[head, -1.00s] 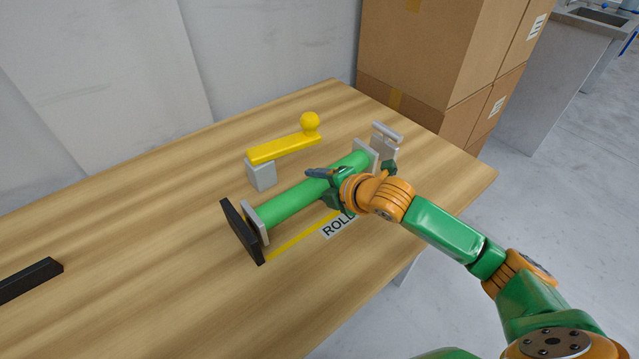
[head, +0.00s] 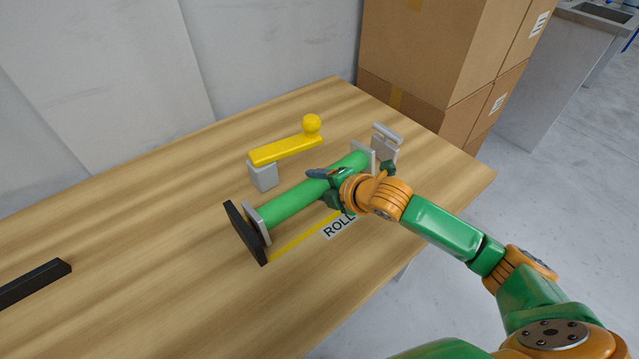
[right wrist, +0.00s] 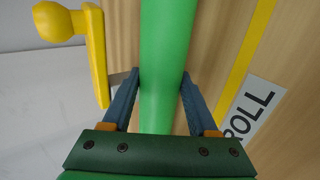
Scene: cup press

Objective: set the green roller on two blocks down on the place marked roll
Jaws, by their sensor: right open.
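The green roller (head: 292,204) lies between two grey end blocks, a near one (head: 256,223) at its left end and a far one (head: 363,157) at its right end. It lies beside the yellow line (head: 300,238) and the white ROLL label (head: 338,226), between a black plate (head: 245,233) and a grey clamp-like fitting (head: 385,146). My right gripper (head: 322,184) is at the roller's middle. In the right wrist view its two fingers (right wrist: 160,82) stand open on either side of the roller (right wrist: 166,45), with small gaps. My left gripper is not in view.
A yellow lever with a ball knob (head: 287,149) stands on a grey block (head: 263,175) behind the roller. A black bar (head: 32,284) lies at the table's left. Cardboard boxes (head: 440,50) stand beyond the far edge. The front left of the table (head: 150,290) is clear.

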